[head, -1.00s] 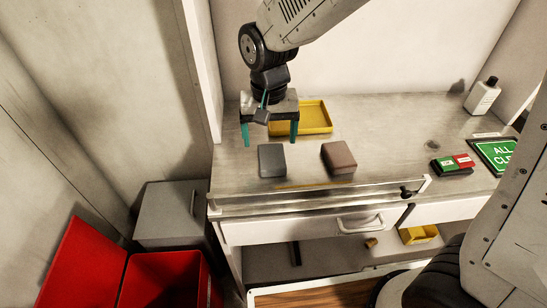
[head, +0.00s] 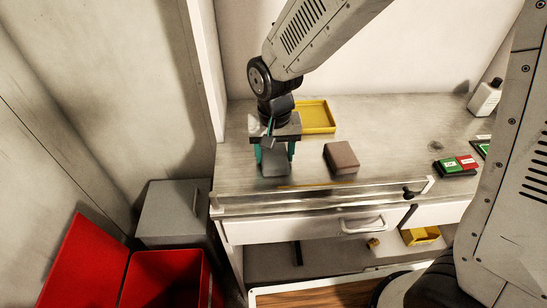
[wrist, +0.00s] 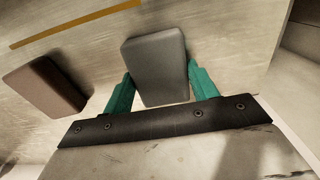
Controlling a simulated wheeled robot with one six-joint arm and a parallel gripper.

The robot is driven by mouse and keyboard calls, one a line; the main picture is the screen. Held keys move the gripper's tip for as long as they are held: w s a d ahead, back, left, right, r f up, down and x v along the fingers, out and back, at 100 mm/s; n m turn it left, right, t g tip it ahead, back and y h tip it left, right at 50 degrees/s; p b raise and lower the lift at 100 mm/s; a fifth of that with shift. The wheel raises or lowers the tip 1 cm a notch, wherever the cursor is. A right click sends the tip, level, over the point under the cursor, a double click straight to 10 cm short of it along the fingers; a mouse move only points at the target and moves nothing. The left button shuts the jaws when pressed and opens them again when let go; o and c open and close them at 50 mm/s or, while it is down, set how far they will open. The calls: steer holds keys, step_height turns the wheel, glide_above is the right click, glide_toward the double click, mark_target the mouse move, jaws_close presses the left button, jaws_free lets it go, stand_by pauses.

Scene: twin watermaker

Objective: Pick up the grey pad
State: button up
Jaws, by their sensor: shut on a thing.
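The grey pad (head: 275,163) is on the metal worktop, near its left end. It also shows in the wrist view (wrist: 157,62), with the teal fingers on both its sides. My gripper (head: 275,158) points down over the pad and is shut on it; in the wrist view the fingertips (wrist: 160,82) flank its near half. The pad appears to rest on the worktop, though a small lift cannot be told from here.
A brown pad (head: 341,157) lies to the right, also in the wrist view (wrist: 45,86). A yellow tray (head: 318,117) is behind. A raised rail (head: 320,193) runs along the front edge.

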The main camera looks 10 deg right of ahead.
mark_target(274, 155)
steer(key=shift+r, duration=0.1)
step_height(274, 155, up, 10)
stand_by(0.4)
steer(key=shift+o, duration=0.8)
